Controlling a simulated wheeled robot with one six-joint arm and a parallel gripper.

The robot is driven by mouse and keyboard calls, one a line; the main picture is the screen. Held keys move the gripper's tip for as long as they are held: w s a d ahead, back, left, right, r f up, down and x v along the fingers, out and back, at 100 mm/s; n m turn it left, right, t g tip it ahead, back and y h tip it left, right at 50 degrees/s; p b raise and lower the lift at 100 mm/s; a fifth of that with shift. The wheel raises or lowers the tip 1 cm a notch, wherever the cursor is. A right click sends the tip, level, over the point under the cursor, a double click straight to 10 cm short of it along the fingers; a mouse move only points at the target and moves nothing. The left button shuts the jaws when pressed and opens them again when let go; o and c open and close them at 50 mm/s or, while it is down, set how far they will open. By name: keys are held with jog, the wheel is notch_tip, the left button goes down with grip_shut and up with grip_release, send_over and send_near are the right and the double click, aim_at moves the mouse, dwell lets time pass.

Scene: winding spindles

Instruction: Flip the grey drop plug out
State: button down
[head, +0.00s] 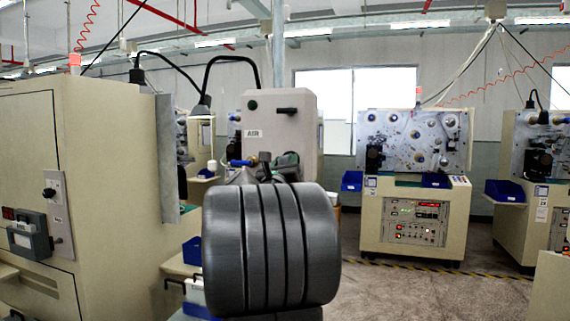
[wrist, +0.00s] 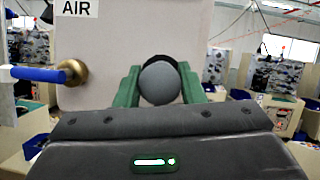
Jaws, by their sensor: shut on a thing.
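The grey drop plug (wrist: 160,83) shows as a round grey end in the wrist view, in front of the pale panel marked AIR (wrist: 115,45). The green fingers of my gripper (wrist: 160,90) are shut on it, one at each side. A dark round shape (wrist: 158,60) shows just behind and above the plug. I cannot tell whether the plug is still seated in the panel. In the head view the AIR panel (head: 300,108) stands beyond my arm. Only a bit of my green gripper (head: 287,161) shows there, and the plug is hidden.
A blue-handled valve (wrist: 38,74) with a brass fitting sticks out left of my gripper. A large beige cabinet (head: 110,190) stands close on the left. Another winding machine (head: 413,185) stands at the back right. Open floor (head: 400,295) lies before it.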

aim_at(283, 160)
jog(key=shift+s+a+f+b, duration=0.1)
jog(key=shift+s+b, duration=0.2)
jog(key=shift+b, duration=0.1)
jog(key=shift+s+a+b, duration=0.2)
jog(key=shift+s+b, duration=0.1)
jog(key=shift+s, duration=0.25)
jog(key=shift+s+a+b, duration=0.15)
jog(key=shift+s+b, duration=0.15)
jog(key=shift+s, duration=0.2)
jog(key=c, duration=1.3)
grip_release()
jog(key=o, duration=0.4)
jog(key=shift+s, duration=0.15)
jog(key=shift+c, duration=0.2)
